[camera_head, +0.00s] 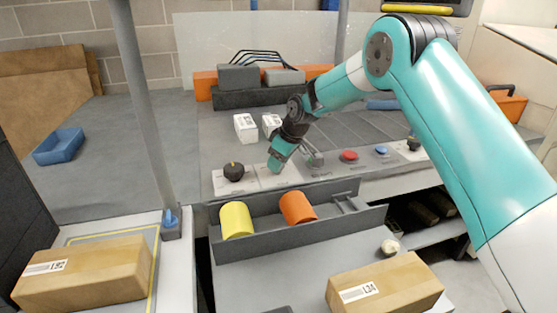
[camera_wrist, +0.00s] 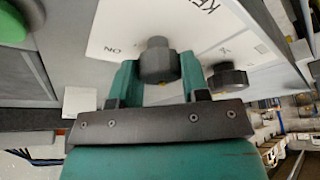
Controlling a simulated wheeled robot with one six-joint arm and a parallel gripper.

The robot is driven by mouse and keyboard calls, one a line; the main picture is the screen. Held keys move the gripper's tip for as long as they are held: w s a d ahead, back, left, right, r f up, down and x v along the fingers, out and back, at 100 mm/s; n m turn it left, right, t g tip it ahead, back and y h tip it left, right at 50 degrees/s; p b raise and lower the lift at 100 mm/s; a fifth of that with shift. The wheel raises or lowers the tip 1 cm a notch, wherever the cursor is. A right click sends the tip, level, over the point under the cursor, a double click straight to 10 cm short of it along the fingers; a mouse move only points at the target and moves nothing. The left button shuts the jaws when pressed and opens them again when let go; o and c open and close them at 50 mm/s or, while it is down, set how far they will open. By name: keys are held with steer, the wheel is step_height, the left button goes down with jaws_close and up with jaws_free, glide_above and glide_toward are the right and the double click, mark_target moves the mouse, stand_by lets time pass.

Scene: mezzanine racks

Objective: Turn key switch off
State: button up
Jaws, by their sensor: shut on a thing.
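The key switch is a dark knob (camera_wrist: 158,58) on a white plate (camera_wrist: 112,30) in the wrist view. The plate has partly visible lettering, "KE" and "ON". My gripper (camera_wrist: 158,78) has its two teal fingers on either side of the knob and is shut on it. In the head view my gripper (camera_head: 274,164) points down at the control panel (camera_head: 252,184) and hides the key switch. The knob's exact turn angle cannot be told.
A second dark knob (camera_wrist: 227,79) is close beside my right finger; a black knob (camera_head: 234,171) shows left of my gripper. A red button (camera_head: 348,155) and blue button (camera_head: 381,150) lie to the right. A grey tray (camera_head: 270,241) with yellow and orange cylinders stands in front.

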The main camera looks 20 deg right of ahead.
stand_by(0.5)
steer(key=o, duration=0.9)
steer(key=v, duration=1.7)
steer(key=shift+d+r+b, duration=0.1)
steer(key=shift+r+b, duration=0.1)
steer(key=shift+b, duration=0.1)
steer(key=shift+s, duration=0.1)
steer(key=s+a+r+g+p, duration=0.1)
steer(key=s+a+r, duration=0.15)
steer(key=s, duration=0.65)
steer(key=s+a+r+m+p, duration=0.15)
steer(key=s+a, duration=0.25)
steer(key=s, duration=0.5)
steer(key=s+a+r+g+p, duration=0.1)
steer(key=s+a+p, duration=0.15)
steer(key=s, duration=0.65)
steer(key=shift+m+g+y, duration=0.25)
steer(key=shift+g+y, duration=0.25)
steer(key=shift+g, duration=0.1)
steer(key=s, duration=0.3)
steer(key=s+f, duration=0.1)
steer(key=s, duration=0.3)
steer(key=s+f, duration=0.1)
steer(key=s, duration=0.3)
steer(key=shift+a, duration=0.4)
